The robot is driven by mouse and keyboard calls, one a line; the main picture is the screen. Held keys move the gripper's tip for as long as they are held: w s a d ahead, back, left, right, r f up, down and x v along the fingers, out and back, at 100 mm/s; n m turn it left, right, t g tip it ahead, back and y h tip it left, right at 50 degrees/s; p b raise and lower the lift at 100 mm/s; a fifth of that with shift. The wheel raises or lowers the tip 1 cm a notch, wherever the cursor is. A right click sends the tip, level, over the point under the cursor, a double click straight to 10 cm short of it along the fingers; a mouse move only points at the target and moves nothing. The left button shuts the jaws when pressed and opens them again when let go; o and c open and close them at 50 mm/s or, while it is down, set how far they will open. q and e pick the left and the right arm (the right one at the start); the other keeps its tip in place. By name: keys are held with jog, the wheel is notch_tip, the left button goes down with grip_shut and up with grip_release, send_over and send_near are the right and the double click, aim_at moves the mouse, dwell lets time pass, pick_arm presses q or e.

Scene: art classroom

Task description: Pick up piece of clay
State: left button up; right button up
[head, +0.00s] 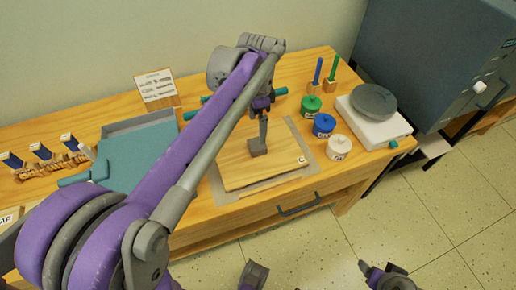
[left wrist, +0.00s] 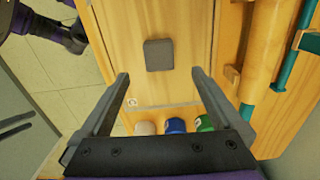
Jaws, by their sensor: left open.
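The piece of clay is a small dark grey block (head: 257,149) lying on a wooden board (head: 235,170) on the table. It also shows in the left wrist view (left wrist: 159,55), a little beyond the fingertips and roughly centred between them. My left gripper (head: 263,130) points down just above the clay. In the left wrist view its two fingers (left wrist: 160,74) are spread wide with nothing between them. Purple and dark parts at the bottom edge of the head view look like my right arm; its jaws cannot be made out.
Green (head: 311,105), blue (head: 323,125) and white (head: 338,147) jars stand right of the board. A white scale (head: 372,128) with a round grey plate is further right, near a large grey kiln-like box (head: 430,60). A blue-grey tray (head: 135,150) and a rolling pin (left wrist: 262,50) are also near.

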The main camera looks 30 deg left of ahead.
aim_at(257, 146)
pick_arm(q)
notch_tip(257, 146, down, 3)
jog(key=shift+s+a+f, duration=0.1)
jog(key=shift+f, duration=0.1)
jog(key=shift+f+b, duration=0.65)
jog(key=shift+f, duration=2.05)
grip_shut()
